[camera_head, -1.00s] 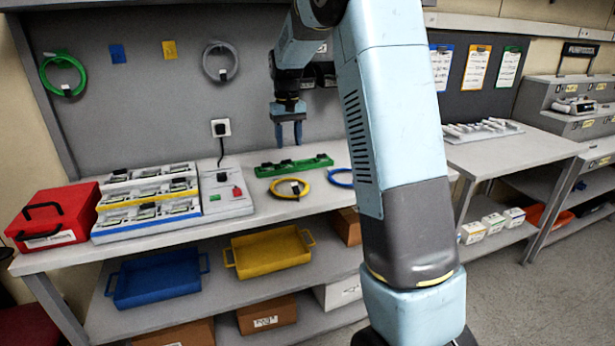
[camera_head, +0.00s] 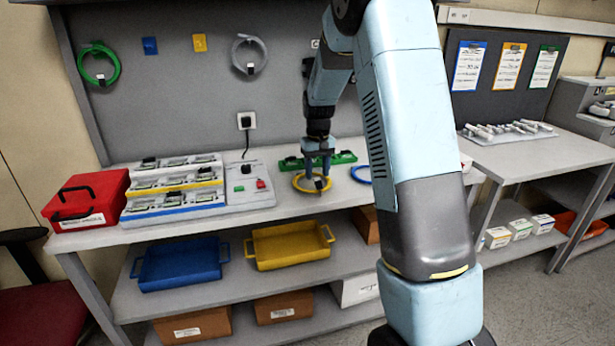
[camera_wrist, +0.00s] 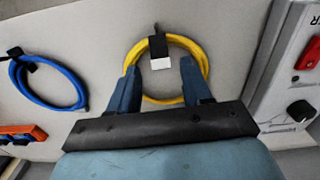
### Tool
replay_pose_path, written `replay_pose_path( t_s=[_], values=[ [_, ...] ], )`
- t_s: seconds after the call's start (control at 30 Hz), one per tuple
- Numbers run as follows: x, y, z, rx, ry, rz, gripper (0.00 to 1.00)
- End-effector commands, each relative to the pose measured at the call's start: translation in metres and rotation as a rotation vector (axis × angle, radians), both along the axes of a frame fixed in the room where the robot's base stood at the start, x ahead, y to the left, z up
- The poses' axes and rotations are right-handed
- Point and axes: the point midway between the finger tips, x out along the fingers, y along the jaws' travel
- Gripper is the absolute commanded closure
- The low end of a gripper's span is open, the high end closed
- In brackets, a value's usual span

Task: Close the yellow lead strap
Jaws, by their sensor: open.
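The yellow lead (camera_head: 301,184) lies coiled on the bench top, in front of the green rack. In the wrist view the yellow coil (camera_wrist: 205,58) has a black strap (camera_wrist: 158,46) with a white tag (camera_wrist: 161,63) at its far side. A black tab of the strap sticks up beyond the coil; I cannot tell how far the strap is shut. My gripper (camera_head: 318,172) points down over the coil. In the wrist view its open fingers (camera_wrist: 160,88) stand on either side of the coil's near part, with the strap beyond them and nothing held.
A blue lead (camera_wrist: 48,85) lies beside the yellow one. The green rack (camera_head: 335,160) is close behind. A grey panel with red switch (camera_wrist: 309,54) and black knob stands on the other side. Yellow (camera_head: 290,263) and blue (camera_head: 180,285) trays sit on the shelf below.

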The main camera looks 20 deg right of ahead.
Motion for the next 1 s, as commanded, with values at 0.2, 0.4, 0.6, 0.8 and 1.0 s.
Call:
replay_pose_path(
  t_s=[0.2, 0.4, 0.6, 0.8, 1.0],
  values=[
    [0.000, 0.002, -0.016, 0.000, 0.001, 0.002, 0.51],
    [0.000, 0.002, -0.018, 0.000, 0.001, 0.002, 0.51],
    [0.000, 0.002, -0.018, 0.000, 0.001, 0.003, 0.59],
    [0.000, 0.003, -0.018, 0.000, 0.000, 0.003, 0.78],
    [0.000, 0.003, -0.018, 0.000, 0.000, 0.003, 0.97]
  ],
)
